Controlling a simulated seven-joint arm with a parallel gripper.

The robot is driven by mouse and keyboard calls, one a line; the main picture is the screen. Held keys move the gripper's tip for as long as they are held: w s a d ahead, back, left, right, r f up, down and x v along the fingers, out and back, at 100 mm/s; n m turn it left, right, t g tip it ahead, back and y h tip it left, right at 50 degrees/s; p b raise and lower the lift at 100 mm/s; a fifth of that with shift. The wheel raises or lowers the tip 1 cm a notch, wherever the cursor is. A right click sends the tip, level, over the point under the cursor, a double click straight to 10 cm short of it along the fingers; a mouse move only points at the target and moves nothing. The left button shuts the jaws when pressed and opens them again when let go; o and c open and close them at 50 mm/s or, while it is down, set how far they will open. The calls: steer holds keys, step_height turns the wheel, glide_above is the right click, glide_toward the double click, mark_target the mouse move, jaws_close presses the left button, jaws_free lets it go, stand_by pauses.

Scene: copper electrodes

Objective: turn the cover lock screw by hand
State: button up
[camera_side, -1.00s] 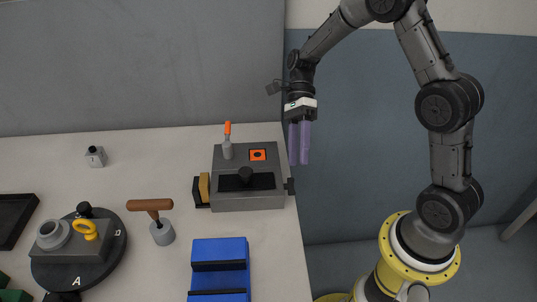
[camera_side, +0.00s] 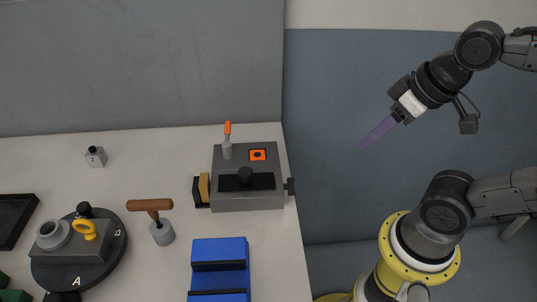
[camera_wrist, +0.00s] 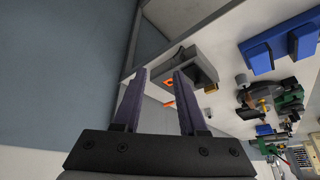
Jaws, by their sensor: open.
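My gripper (camera_side: 363,146) is high at the right of the side view, past the table's right edge, its purple fingers tilted down-left. In the wrist view the two fingers (camera_wrist: 165,74) stand apart with nothing held. A yellow ring-shaped knob (camera_side: 85,229) sits on the grey block (camera_side: 60,255) on the dark turntable (camera_side: 121,250), far left of my gripper. It may be the cover lock screw; I cannot tell for sure. A grey ring (camera_side: 52,235) and a black knob (camera_side: 84,209) are beside it.
A grey box (camera_side: 265,201) with an orange-tipped lever (camera_side: 227,132) stands at the table's right edge. A blue block (camera_side: 219,250), a brown T-handle (camera_side: 150,205) and a small cube (camera_side: 95,157) stand on the table. Bare table lies between them.

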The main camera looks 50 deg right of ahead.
steer(key=shift+s, duration=0.15)
steer(key=w+a+r+m+g+y, duration=0.2)
steer(key=w+m+g, duration=0.25)
steer(key=m, duration=0.55)
steer(key=w+a+r+m+g+y, duration=0.1)
steer(key=w+r+m+g, duration=0.15)
steer(key=w+m, duration=0.55)
steer(key=w+d+f+m+g+y, duration=0.2)
steer(key=w+f+m+g+y, duration=0.15)
steer(key=w+f+m, duration=0.35)
step_height(320, 180, down, 10)
steer(key=w+d+m+g, duration=0.1)
steer(key=d+g, duration=0.1)
steer(key=shift+y, duration=0.35)
steer(key=shift+x, duration=3.95)
steer(key=shift+s+a+f, duration=0.1)
steer(key=shift+a+f, duration=0.05)
steer(key=shift+f, duration=0.1)
